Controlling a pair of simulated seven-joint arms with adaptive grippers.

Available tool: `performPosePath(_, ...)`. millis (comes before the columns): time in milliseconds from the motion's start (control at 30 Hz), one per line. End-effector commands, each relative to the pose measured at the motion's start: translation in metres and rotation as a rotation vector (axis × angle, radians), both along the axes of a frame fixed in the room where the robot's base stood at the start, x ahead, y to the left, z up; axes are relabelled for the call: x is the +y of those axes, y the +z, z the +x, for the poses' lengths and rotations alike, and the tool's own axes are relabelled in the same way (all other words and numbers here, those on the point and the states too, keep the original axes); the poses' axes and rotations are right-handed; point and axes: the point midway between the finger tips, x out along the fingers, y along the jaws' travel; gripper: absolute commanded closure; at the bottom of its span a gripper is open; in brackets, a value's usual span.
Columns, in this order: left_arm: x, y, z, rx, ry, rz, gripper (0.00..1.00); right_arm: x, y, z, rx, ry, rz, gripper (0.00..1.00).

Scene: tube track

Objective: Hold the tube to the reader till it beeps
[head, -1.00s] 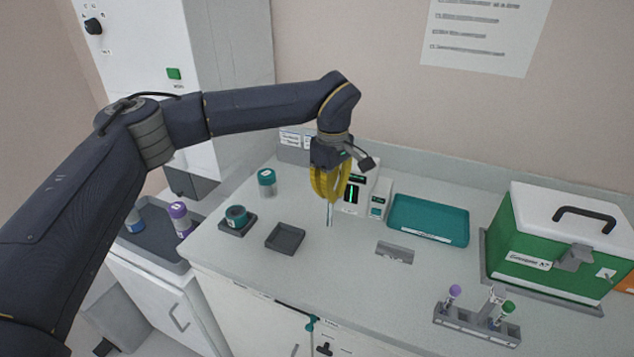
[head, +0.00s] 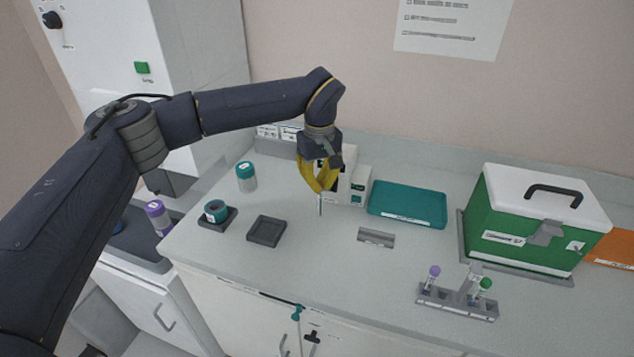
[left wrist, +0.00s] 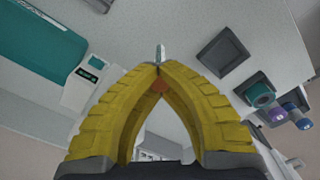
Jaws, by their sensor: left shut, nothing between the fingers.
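My left gripper (head: 319,194) is shut and points down above the bench, in front of the white reader (head: 358,187). A thin pale piece shows at its meeting fingertips (left wrist: 158,66) in the left wrist view; I cannot tell what it is. The gripper partly covers the taller white device (head: 347,160) beside the reader's small display, which also shows in the left wrist view (left wrist: 93,63). A purple-capped tube (head: 434,272) and a green-capped tube (head: 485,286) stand in a grey rack (head: 455,303), well to the right. My right gripper is not in view.
A teal tray (head: 408,203) lies right of the reader. A grey holder (head: 376,237) and a square dark tray (head: 266,230) sit nearer the front. Teal containers (head: 246,176) stand left. A green box (head: 535,225) with a white lid stands right. The front middle is clear.

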Motion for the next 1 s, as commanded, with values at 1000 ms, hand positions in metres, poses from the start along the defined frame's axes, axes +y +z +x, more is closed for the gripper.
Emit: performPosePath(1000,-0.014,-0.028,0.044,0.0,0.001,0.0,1.0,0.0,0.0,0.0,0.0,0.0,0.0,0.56)
